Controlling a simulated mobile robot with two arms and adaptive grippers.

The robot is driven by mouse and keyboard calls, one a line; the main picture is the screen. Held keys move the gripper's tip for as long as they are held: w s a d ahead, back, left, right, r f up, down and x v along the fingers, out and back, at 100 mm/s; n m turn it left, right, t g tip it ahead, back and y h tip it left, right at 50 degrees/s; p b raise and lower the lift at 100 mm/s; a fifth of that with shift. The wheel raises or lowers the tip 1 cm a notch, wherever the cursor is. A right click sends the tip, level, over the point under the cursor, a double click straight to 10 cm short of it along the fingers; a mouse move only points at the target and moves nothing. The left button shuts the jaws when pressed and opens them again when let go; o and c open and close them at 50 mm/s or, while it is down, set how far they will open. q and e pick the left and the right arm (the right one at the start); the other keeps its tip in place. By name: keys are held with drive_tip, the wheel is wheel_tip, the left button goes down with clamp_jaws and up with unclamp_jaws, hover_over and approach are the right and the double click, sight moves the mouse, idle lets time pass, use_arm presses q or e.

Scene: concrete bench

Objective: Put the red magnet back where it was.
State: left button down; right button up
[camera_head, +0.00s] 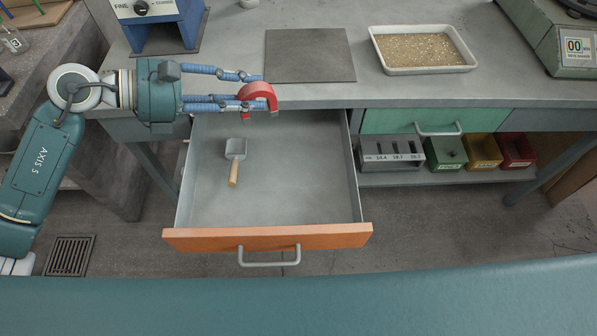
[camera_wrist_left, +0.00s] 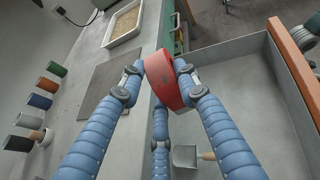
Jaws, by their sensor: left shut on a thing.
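The red magnet (camera_head: 262,93) is a horseshoe shape with pale tips. My left gripper (camera_head: 258,93) comes in from the left with blue ribbed fingers and is shut on the magnet. It holds it above the bench's front edge, at the back of the open drawer. In the left wrist view the magnet (camera_wrist_left: 163,80) sits between the fingertips. The open drawer (camera_head: 290,190) has an orange front and holds a small scoop (camera_head: 235,150) with a wooden handle. My right gripper is not in view.
A dark flat mat (camera_head: 310,55) and a tray of grainy material (camera_head: 421,70) lie on the bench. A closed green drawer (camera_head: 390,120) is at the right, above a shelf with a grey slotted block (camera_head: 391,157) and several coloured bins. The drawer floor right of the scoop is clear.

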use_arm(q)
drive_tip(key=w+d+f+m+g+b, duration=0.1)
drive_tip(key=w+d+m+g+b, duration=0.2)
drive_tip(key=d+b, duration=0.5)
drive_tip(key=shift+g+h, duration=0.4)
drive_tip(key=f, duration=1)
drive_tip(key=f+b, duration=0.1)
drive_tip(key=f, duration=0.4)
drive_tip(key=shift+s+f, duration=0.15)
drive_tip(key=shift+s, duration=0.1)
wheel_tip(320, 180, down, 4)
drive_tip(key=shift+r+b, duration=0.25)
drive_tip(key=shift+b, duration=0.05)
drive_tip(key=shift+f, duration=0.2)
drive_tip(key=c, duration=1.3)
unclamp_jaws()
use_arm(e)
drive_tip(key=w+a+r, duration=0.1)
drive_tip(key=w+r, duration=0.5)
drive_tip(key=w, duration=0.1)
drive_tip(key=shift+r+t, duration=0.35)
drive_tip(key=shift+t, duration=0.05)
